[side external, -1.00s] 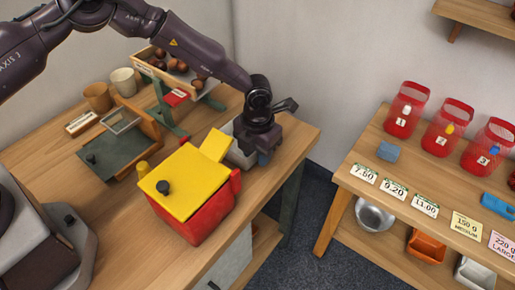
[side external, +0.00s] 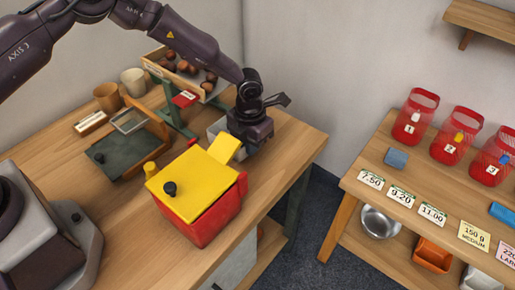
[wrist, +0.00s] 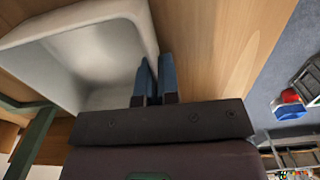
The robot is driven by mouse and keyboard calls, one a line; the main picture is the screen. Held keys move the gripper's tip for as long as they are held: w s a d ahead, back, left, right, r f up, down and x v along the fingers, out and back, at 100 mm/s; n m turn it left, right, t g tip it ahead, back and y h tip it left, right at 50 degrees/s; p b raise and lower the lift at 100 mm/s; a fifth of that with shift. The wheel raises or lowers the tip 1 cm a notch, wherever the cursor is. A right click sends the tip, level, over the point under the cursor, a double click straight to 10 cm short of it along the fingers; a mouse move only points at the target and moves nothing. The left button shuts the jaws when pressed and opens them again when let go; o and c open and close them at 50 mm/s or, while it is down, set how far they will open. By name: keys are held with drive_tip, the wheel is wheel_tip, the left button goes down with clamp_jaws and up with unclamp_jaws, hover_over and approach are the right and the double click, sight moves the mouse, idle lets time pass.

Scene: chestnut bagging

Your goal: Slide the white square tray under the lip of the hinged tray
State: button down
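The white square tray (side external: 214,128) is on the table behind the red box, partly hidden by my gripper and the yellow flap. In the wrist view the white tray (wrist: 85,45) fills the upper left. My gripper (side external: 247,150) is at the tray's right side. The hinged tray (side external: 163,68) is wooden, holds several chestnuts and is raised on a green stand. The white tray is in front and right of it.
A red box with a yellow lid (side external: 195,185) stands just in front of the white tray. Two cups (side external: 133,82) and a green board (side external: 130,152) are at left. The table's right edge is near my gripper. A second table (side external: 430,215) with red jars is at right.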

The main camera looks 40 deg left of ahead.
drive_tip(key=shift+a, duration=0.3)
drive_tip(key=c, duration=1.3)
unclamp_jaws()
drive_tip(key=shift+o, duration=0.2)
wheel_tip(320, 180, up, 13)
